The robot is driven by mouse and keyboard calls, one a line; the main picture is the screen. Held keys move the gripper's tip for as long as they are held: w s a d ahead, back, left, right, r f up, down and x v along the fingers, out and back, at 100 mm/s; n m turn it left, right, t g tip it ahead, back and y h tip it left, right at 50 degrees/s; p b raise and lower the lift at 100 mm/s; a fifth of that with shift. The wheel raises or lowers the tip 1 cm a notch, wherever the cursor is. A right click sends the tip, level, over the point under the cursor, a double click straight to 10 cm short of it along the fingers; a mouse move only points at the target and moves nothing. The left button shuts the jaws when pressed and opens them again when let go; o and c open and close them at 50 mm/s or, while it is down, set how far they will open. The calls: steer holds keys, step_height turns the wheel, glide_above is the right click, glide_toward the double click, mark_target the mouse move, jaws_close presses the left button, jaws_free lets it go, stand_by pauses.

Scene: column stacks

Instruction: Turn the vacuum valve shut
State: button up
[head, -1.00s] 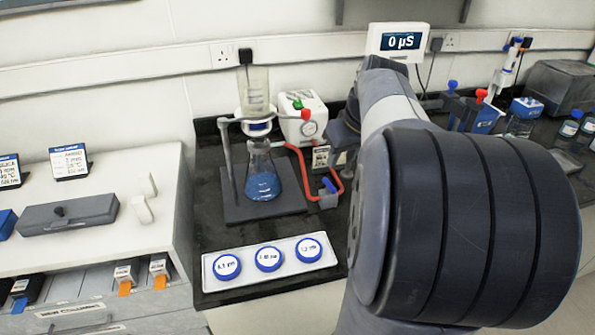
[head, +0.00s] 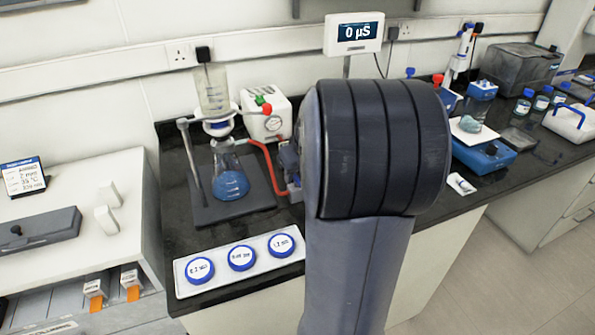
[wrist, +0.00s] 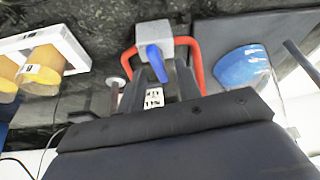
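The vacuum valve is a grey block (wrist: 153,30) with a blue lever (wrist: 156,64), near the top middle of the wrist view. Red tubing (wrist: 196,62) joins the block on both sides. The lever points from the block towards my gripper, roughly across the line of the tube ends, slightly tilted. My gripper (wrist: 160,88) looks open, its dark fingers apart on either side of the lever's near end; contact cannot be told. In the head view my arm hides most of the valve and gripper.
The flask (head: 230,178) of blue liquid stands on a dark base (head: 205,212) left of the valve. The white pump (head: 266,118) is behind. A white tray (head: 183,265) with blue-rimmed jars lies in front. A meter display (head: 353,33) stands behind my arm.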

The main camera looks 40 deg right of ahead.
steer(key=shift+c, duration=0.4)
jaws_close()
steer(key=shift+r+m+h, duration=0.1)
steer(key=shift+m+h, duration=0.3)
steer(key=shift+m, duration=0.7)
steer(key=shift+o, duration=0.4)
jaws_free()
